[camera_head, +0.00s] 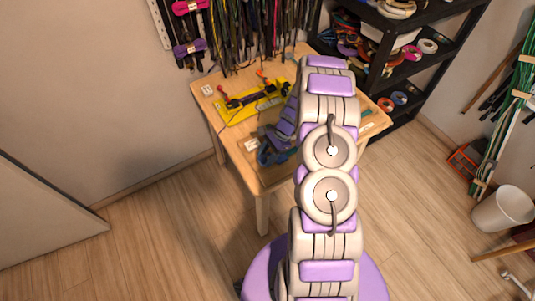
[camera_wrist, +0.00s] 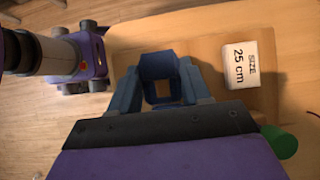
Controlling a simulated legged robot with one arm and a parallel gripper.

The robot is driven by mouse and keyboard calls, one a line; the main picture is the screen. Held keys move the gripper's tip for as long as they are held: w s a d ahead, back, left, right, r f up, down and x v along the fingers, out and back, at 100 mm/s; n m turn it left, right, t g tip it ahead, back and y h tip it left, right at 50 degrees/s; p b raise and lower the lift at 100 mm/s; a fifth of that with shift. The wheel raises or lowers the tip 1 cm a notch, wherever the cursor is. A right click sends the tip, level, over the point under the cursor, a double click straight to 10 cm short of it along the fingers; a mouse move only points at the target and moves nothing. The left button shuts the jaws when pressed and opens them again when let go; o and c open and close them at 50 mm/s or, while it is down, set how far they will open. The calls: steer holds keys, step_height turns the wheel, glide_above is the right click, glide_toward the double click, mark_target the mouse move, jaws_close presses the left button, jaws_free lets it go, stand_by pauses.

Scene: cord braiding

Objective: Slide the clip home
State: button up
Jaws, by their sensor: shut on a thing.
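My gripper (camera_wrist: 160,88) is closed on a dark blue, square-looped piece (camera_wrist: 158,65) in the wrist view; it looks like the clip, but I cannot be sure. The piece sits between the two blue fingers, with an opening through its middle. In the head view, my gripper (camera_head: 276,153) is low over the near left part of the wooden table, and the held piece cannot be told apart there. A yellow board (camera_head: 238,117) with red-topped clamps and a dark strip across it lies farther back on the table. Whether the held piece touches the table is unclear.
A white block marked "SIZE 25 cm" (camera_wrist: 241,64) stands right of my gripper on the table (camera_head: 213,103). A green cylinder (camera_wrist: 281,142) lies at lower right in the wrist view. Cords (camera_head: 245,35) hang behind the table, and a black shelf (camera_head: 405,75) stands beyond it.

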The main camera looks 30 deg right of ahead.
steer(key=shift+a+f+b, duration=0.3)
steer(key=shift+a+f, duration=0.55)
steer(key=shift+a, duration=0.15)
steer(key=shift+d+f, duration=0.15)
steer(key=shift+f, duration=0.4)
steer(key=shift+d+f, duration=0.5)
steer(key=shift+d, duration=0.2)
steer(key=shift+a, duration=0.6)
steer(key=shift+s+d, duration=0.1)
steer(key=shift+d, duration=0.25)
steer(key=shift+a+f+p, duration=0.1)
steer(key=shift+a+p, duration=0.05)
steer(key=shift+p, duration=0.6)
